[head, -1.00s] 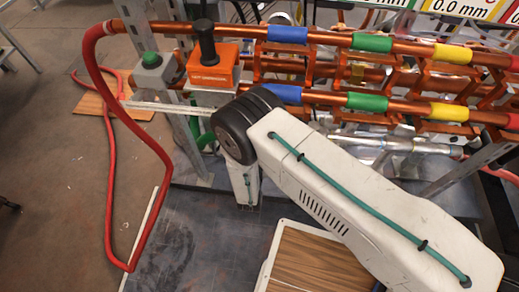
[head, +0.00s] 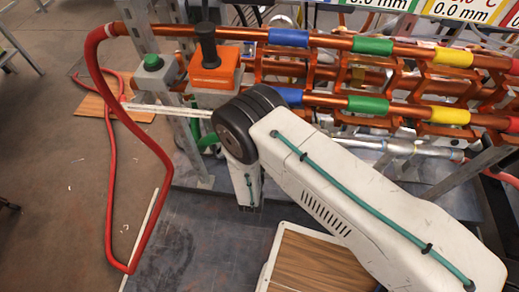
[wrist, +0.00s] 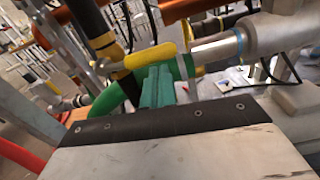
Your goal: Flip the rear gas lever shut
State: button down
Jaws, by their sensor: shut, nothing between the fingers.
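A yellow lever handle (wrist: 152,55) shows in the wrist view, at the left end of a silver pipe fitting (wrist: 222,46). It lies roughly in line with that pipe. Whether it is the rear gas lever I cannot tell. My gripper (wrist: 158,84) shows in the wrist view as two green fingers pressed together, shut and empty. The fingertips are just below the yellow handle in the picture; whether they touch it is unclear. In the head view my arm covers the gripper and the lever cannot be made out.
A green hose (wrist: 106,101) curves left of the fingers. Copper pipes with coloured bands (head: 372,46) run across the rack. An orange box with a black handle (head: 212,70) and a green button (head: 153,62) stand at the left. A red hose (head: 108,150) hangs to the floor.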

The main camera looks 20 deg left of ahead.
jog(key=s+d+f, duration=0.2)
jog(key=s+f, duration=0.1)
jog(key=s, duration=0.8)
jog(key=shift+f, duration=0.3)
